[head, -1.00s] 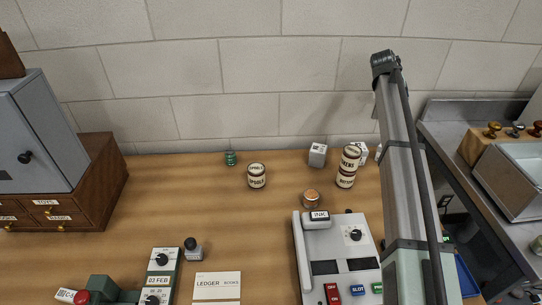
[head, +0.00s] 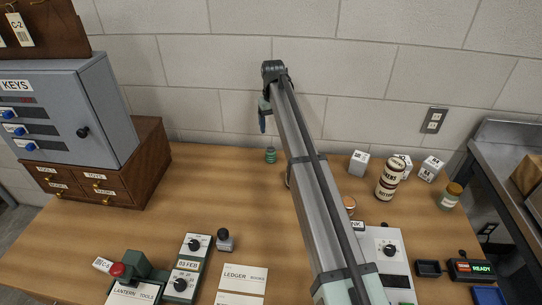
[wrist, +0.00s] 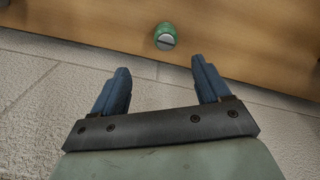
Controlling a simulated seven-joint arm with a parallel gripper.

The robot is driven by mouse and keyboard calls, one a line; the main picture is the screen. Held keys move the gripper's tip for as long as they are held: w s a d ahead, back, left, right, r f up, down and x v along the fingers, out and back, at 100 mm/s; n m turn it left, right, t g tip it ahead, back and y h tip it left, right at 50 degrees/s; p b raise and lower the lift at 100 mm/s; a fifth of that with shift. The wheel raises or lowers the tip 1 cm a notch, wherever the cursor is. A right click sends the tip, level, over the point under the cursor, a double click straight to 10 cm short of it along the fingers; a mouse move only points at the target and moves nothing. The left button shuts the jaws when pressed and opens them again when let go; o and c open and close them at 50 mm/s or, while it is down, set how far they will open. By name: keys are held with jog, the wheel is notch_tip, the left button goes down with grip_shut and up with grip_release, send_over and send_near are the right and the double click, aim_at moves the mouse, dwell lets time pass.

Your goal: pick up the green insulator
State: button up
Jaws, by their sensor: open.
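The green insulator (head: 270,156) is a small ribbed piece standing on the wooden table (head: 225,185) near its back edge, by the wall. It also shows in the wrist view (wrist: 165,36), just beyond my fingertips and roughly between them in line. My gripper (head: 262,122) hangs above and slightly left of the insulator in the head view, with blue fingers. In the wrist view my gripper (wrist: 160,82) has its two fingers spread apart with nothing between them. The insulator is not touched.
A grey key cabinet (head: 85,105) on wooden drawers (head: 150,160) stands at left. A stack of labelled jars (head: 389,180) and white cubes (head: 359,163) stand at right. The wall (head: 180,60) rises close behind. Table around the insulator's left is clear.

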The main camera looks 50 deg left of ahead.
aim_at(271, 149)
jog(key=f, duration=0.5)
jog(key=s+f, duration=0.1)
jog(key=f, duration=0.2)
jog(key=shift+s+a+f, duration=0.1)
jog(key=shift+a+f, duration=0.2)
jog(key=shift+a, duration=0.05)
jog(key=shift+w+d+f, duration=0.1)
jog(key=shift+w+f, duration=0.05)
jog(key=shift+f, duration=1.25)
jog(key=shift+w+f, duration=0.1)
jog(key=shift+f, duration=1.25)
jog(key=c, duration=1.2)
